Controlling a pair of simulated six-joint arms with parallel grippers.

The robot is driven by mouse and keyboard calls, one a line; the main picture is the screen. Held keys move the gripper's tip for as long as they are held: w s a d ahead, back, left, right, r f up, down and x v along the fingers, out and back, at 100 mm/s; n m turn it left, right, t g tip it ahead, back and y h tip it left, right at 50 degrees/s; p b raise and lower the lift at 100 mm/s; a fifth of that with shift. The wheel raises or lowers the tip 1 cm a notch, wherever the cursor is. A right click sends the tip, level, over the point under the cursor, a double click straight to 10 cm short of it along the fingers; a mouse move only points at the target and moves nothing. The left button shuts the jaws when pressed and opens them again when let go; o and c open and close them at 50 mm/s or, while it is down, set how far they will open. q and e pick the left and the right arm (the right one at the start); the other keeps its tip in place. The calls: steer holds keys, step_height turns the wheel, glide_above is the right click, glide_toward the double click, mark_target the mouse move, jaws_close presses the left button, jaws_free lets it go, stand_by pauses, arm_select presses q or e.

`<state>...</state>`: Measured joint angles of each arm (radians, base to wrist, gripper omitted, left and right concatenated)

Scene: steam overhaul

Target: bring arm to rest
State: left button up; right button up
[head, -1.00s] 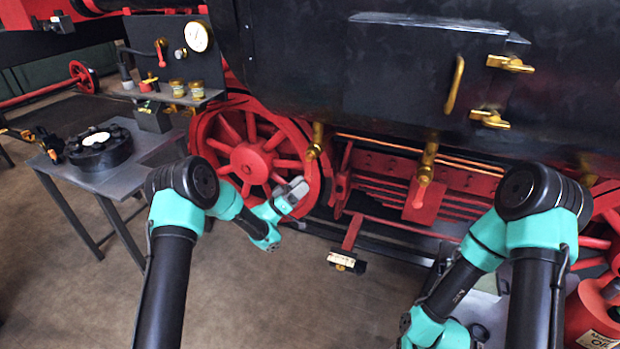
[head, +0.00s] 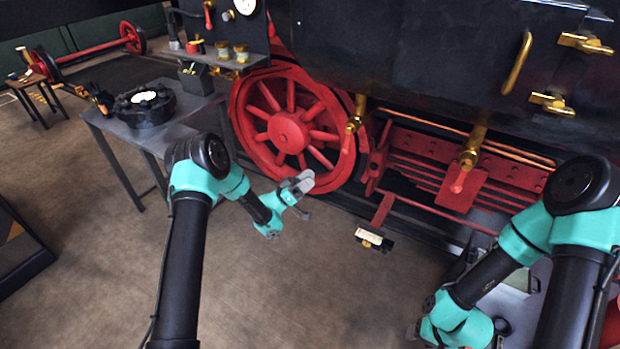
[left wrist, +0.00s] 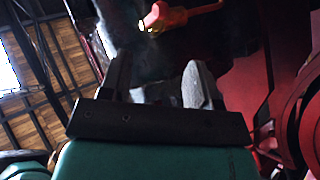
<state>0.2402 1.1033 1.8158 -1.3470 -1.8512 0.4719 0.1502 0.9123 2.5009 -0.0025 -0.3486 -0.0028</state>
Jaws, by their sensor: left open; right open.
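My left gripper (head: 301,196) is open and empty. It is held out over the floor in front of the red spoked wheel (head: 288,131), apart from it as far as I can tell. In the left wrist view its two fingers (left wrist: 158,85) stand apart with nothing between them. My right arm comes in at the right of the head view, bent downward. Its teal wrist (head: 458,322) shows near the bottom edge, but the right gripper's fingers are hidden or out of the frame.
The black locomotive side (head: 430,55) fills the back, with brass valves (head: 470,150) sticking out. A grey table (head: 180,130) with a round black part (head: 145,104) stands at left. A small labelled step (head: 374,239) hangs low at centre. The floor (head: 270,300) between my arms is clear.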

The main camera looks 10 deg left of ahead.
arm_select(q)
steer(key=s+a+f+n+g+y, duration=0.1)
steer(key=s+f+n+y, duration=0.35)
steer(key=f+y, duration=0.4)
steer(key=s+a+f+n+y, duration=0.2)
steer(key=s+f+n+y, duration=0.25)
steer(key=f+y, duration=0.35)
steer(key=s+f+g, duration=0.1)
steer(key=s+g, duration=0.2)
steer(key=s, duration=0.5)
steer(key=s+a+f+g+y, duration=0.1)
steer(key=s+f+g, duration=0.1)
steer(key=s, duration=0.6)
steer(key=s+f+g+y, duration=0.1)
steer(key=s+g, duration=0.3)
steer(key=s, duration=0.4)
steer(key=shift+s+a+f+n+g, duration=0.15)
steer(key=shift+s+f+n+g, duration=0.15)
steer(key=shift+g, duration=0.1)
steer(key=shift+w, duration=0.1)
